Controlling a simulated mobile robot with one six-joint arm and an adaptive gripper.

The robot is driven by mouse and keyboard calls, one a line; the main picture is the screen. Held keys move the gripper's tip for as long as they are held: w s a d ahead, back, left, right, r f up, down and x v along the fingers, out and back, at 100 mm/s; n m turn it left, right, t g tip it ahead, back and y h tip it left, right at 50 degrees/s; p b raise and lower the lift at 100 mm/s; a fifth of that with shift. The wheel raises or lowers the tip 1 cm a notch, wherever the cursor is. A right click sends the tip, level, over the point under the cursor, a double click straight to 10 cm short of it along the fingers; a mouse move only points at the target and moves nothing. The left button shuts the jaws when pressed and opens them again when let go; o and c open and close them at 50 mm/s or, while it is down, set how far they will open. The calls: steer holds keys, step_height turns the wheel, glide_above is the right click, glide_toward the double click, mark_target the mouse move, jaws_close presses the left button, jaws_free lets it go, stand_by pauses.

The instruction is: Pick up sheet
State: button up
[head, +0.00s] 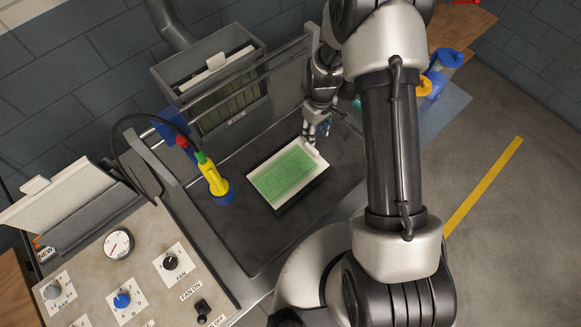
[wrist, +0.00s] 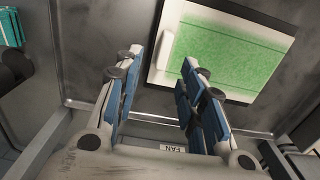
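The sheet (head: 288,175) is a flat white-bordered panel with a green middle, lying on the dark tray of the bench. It also shows in the wrist view (wrist: 228,55), with a raised white strip along its left side. My gripper (head: 316,135) is at the sheet's upper right edge in the head view. In the wrist view my gripper (wrist: 157,62) is open, its blue-padded fingers apart. The right finger overlaps the sheet's near left corner in the picture; the left finger is over bare tray. I cannot tell whether either finger touches the sheet.
A grey fan box (head: 215,85) and metal rails are behind. A control panel with knobs (head: 125,300) is at front left. Blue and yellow containers (head: 440,70) stand at the right. Bare tray surrounds the sheet.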

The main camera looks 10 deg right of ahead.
mark_target(312, 148)
step_height(312, 148, down, 4)
steer(key=shift+f, duration=0.2)
steer(key=f, duration=0.3)
steer(key=f+b, duration=0.1)
steer(key=shift+s+a+f, duration=0.15)
steer(key=shift+s+a, duration=0.05)
steer(key=shift+a, duration=0.15)
steer(key=shift+f, duration=0.45)
steer(key=shift+c, duration=0.4)
jaws_close()
